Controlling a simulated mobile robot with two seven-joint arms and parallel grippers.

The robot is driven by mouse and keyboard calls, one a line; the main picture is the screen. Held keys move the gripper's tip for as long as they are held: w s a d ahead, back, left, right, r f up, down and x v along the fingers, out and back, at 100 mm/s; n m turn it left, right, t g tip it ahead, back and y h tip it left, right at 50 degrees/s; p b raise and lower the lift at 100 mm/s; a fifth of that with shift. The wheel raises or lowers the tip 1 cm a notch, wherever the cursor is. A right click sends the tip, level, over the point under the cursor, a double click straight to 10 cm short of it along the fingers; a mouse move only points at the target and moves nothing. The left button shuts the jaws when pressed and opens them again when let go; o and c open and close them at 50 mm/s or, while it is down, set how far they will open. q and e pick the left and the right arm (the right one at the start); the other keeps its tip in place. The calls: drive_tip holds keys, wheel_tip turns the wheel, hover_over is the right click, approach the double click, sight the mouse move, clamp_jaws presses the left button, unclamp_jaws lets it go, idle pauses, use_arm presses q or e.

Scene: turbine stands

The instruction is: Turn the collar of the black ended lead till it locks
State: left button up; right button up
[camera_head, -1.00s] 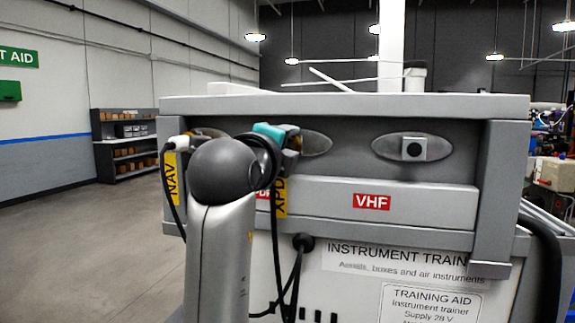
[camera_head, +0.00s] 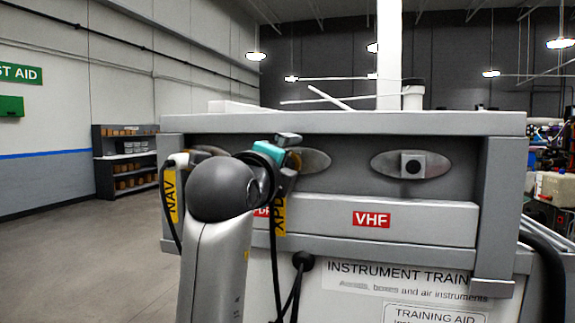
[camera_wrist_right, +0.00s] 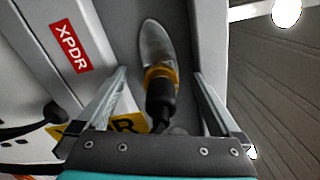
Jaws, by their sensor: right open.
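The black ended lead has a black plug (camera_wrist_right: 161,100) with a yellow-gold collar (camera_wrist_right: 160,76), seated at a silver oval socket plate (camera_wrist_right: 154,42) in the right wrist view. Its yellow XPDR tag (camera_head: 280,212) and cable hang below my gripper in the head view. My right gripper (camera_wrist_right: 160,73) is open, with one finger on each side of the plug and collar; gaps show on both sides. In the head view my right gripper (camera_head: 289,150) is at the panel, and my wrist hides most of the plug. Whether the collar is locked cannot be told. My left gripper is not in view.
A white ended lead with a NAV tag (camera_head: 170,194) is at the left of the panel, close to my wrist. The VHF socket (camera_head: 412,166) at the right is empty. A top ledge (camera_head: 350,123) overhangs the sockets. Floor at left is clear.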

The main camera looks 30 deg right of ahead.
drive_tip(key=shift+s+a, duration=0.1)
drive_tip(key=b+v, duration=0.1)
drive_tip(key=v, duration=0.3)
drive_tip(key=shift+s+a, duration=0.2)
drive_tip(key=shift+a, duration=0.2)
